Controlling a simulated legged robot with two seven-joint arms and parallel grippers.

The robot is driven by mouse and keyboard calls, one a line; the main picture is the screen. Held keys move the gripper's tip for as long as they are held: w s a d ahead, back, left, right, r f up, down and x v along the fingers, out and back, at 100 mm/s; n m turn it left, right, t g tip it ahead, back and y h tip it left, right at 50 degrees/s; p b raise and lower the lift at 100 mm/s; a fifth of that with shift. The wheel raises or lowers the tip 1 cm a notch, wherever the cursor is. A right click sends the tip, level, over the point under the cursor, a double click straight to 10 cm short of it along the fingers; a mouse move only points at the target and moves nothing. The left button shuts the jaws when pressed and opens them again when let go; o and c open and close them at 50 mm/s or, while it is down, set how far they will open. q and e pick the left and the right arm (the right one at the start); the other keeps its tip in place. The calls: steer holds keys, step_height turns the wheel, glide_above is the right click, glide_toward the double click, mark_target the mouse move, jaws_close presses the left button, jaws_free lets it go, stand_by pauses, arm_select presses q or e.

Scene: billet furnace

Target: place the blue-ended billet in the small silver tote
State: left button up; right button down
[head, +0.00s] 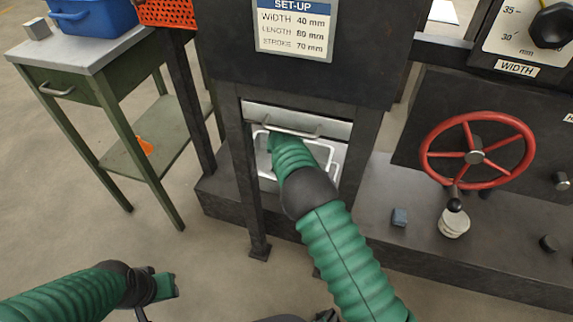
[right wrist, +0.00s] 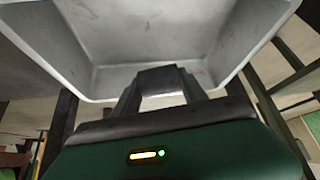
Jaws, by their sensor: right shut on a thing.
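The small silver tote (head: 326,154) sits in the low opening of the dark machine, partly hidden by my right arm. Its grey inner walls fill the top of the right wrist view (right wrist: 85,40). My right gripper (right wrist: 162,78) is over the tote's near rim, shut on a dark block (right wrist: 160,76) between its fingertips. No blue end shows on this block, so I cannot tell if it is the blue-ended billet. In the head view the right fingertips are hidden by the arm. My left gripper (head: 166,285) hangs low at the left; its jaw gap is unclear.
A metal bar handle (head: 292,131) crosses above the tote. A small blue-grey block (head: 399,217) lies on the machine base, near a red handwheel (head: 477,157). A green side table (head: 88,52) with a blue bin (head: 92,17) stands at left. The floor between is clear.

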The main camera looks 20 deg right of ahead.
step_height(320, 180, down, 10)
steer(key=b, duration=0.7)
steer(key=shift+b, duration=0.3)
steer(key=shift+a+r, duration=0.1)
steer(key=shift+r, duration=0.15)
steer(key=c, duration=0.6)
jaws_free()
steer(key=shift+f, duration=0.1)
steer(key=p+v, duration=0.8)
steer(key=v, duration=0.4)
steer(key=shift+s+a, duration=0.1)
